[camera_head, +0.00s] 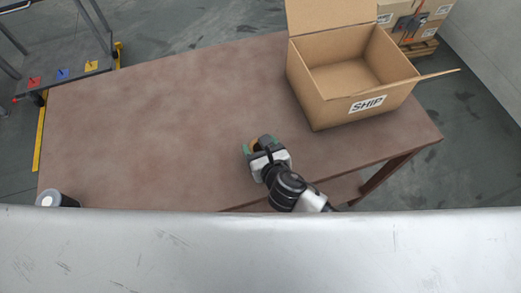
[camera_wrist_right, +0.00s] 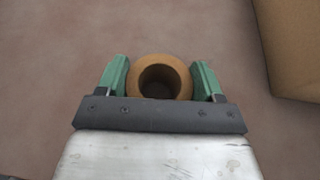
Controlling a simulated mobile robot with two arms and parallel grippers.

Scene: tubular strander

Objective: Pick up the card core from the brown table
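The card core (camera_wrist_right: 160,65) is a short brown tube with a round dark hole, seen from above in the right wrist view. In the head view only a small orange-brown part of it (camera_head: 254,146) shows, at the right gripper. My right gripper (camera_wrist_right: 160,80) has its green fingers on the left and right of the core, with narrow gaps showing at the sides. It also shows in the head view (camera_head: 258,146), low over the near part of the brown table (camera_head: 150,110). My left gripper is not in view.
An open cardboard box marked SHIP (camera_head: 310,100) stands on the table to the right of the gripper. A dark cylinder with a pale top (camera_head: 56,200) is at the near left. The table's left and middle are clear.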

